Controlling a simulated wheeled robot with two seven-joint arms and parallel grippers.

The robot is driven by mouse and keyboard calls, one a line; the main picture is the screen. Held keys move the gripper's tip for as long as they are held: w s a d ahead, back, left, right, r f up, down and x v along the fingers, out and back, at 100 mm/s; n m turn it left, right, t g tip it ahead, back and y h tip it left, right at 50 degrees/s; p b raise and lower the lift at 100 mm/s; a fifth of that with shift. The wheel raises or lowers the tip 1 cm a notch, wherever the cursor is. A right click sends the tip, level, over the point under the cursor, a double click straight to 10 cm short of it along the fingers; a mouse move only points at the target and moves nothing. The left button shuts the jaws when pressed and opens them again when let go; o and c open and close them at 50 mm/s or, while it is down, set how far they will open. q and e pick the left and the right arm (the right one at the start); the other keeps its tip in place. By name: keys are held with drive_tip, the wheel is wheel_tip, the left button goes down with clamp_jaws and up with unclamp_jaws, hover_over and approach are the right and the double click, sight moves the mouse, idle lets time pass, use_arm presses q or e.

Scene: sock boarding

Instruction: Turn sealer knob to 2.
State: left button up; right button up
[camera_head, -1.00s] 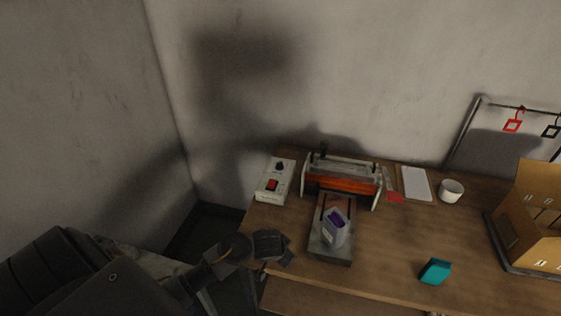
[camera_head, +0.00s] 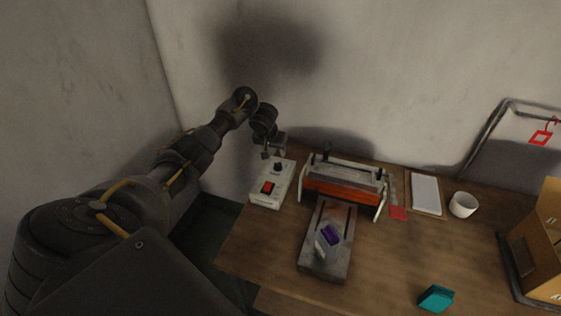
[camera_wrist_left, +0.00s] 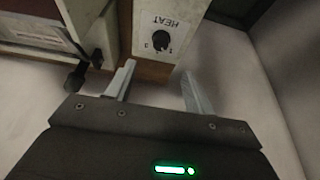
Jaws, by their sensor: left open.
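The sealer's control box (camera_head: 270,192) is a pale box with a red switch (camera_head: 267,187) and a black knob (camera_head: 278,167) at its far end. In the left wrist view the knob (camera_wrist_left: 160,40) shows under the word HEAT, with small numbers beside it. The sealer (camera_head: 345,185), with its orange-red bar, stands to the right of the box. My left gripper (camera_head: 272,153) is just above and behind the knob end of the box. In the left wrist view the jaws (camera_wrist_left: 158,85) are apart and empty, with the knob beyond the gap between them. My right gripper is out of view.
A grey metal stand (camera_head: 325,262) with a purple item (camera_head: 331,235) is in front of the sealer. The wall is close behind.

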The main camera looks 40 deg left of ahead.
sight(278, 164)
use_arm(q)
drive_tip(key=b+x, duration=0.1)
drive_tip(key=x, duration=0.8)
drive_tip(key=shift+f, duration=0.2)
drive_tip(key=shift+b+x, duration=0.4)
drive_tip(key=shift+x, duration=0.35)
drive_tip(key=shift+a, duration=0.15)
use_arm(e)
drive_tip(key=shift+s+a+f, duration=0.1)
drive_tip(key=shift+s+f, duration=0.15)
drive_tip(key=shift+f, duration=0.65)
use_arm(q)
drive_tip(key=shift+c, duration=0.4)
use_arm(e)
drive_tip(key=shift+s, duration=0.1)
use_arm(q)
drive_tip(key=c, duration=0.9)
